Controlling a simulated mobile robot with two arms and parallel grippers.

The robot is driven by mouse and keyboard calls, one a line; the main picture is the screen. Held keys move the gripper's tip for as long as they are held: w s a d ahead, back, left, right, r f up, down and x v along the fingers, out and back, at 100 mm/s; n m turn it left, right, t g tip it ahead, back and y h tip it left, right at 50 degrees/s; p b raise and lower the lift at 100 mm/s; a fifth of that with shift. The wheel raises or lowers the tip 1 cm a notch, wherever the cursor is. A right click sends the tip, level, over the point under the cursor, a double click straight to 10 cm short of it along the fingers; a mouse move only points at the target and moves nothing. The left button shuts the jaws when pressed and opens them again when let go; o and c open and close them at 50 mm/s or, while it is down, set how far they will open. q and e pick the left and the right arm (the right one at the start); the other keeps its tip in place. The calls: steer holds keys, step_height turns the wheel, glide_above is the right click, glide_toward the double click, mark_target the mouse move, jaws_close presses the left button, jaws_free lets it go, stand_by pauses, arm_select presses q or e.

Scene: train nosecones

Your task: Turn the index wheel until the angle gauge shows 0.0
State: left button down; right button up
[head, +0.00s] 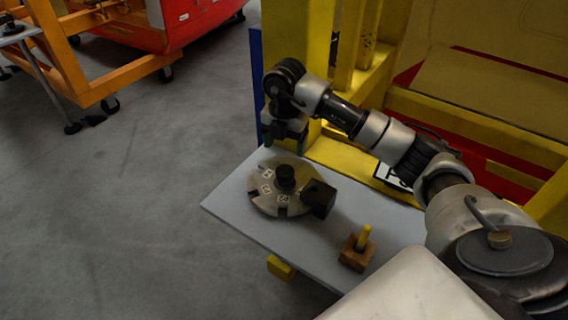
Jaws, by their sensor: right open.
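The index wheel (264,201) is a flat metal disc with notches in its rim, pale marked labels and a black knob (286,176) at its middle. It lies on a grey table (227,203). A black block (319,197) sits at the wheel's right edge. I cannot make out an angle gauge or a reading. My right gripper (285,146) points down above the table's far edge, just behind the wheel. It is open and apart from the wheel and knob. My left gripper is not in view.
A wooden block (355,253) with a yellow peg (364,235) stands on the table at the front right. Yellow framework (297,40) rises behind the table. An orange frame (120,82) on casters stands at the far left. The floor left of the table is clear.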

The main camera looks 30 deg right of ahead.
mark_target(285, 170)
steer(key=shift+s+a+f+p, duration=0.2)
steer(key=shift+s+a+f, duration=0.15)
steer(key=shift+f, duration=0.2)
steer(key=shift+s+a+f+p, duration=0.2)
steer(key=shift+s+f, duration=0.25)
steer(key=shift+f, duration=0.1)
step_height(285, 170, down, 3)
steer(key=shift+f+p, duration=0.1)
steer(key=shift+p, duration=0.25)
steer(key=f, duration=0.2)
steer(key=shift+w+d+f, duration=0.15)
steer(key=shift+w+f, duration=0.1)
steer(key=shift+f, duration=0.1)
steer(key=shift+s+f, duration=0.1)
steer(key=shift+f, duration=0.35)
steer(key=shift+c, duration=1.2)
steer(key=c, duration=1)
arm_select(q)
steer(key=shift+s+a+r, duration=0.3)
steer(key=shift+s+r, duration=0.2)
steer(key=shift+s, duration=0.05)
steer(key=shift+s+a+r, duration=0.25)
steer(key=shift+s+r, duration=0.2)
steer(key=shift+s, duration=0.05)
arm_select(e)
steer(key=shift+c, duration=0.2)
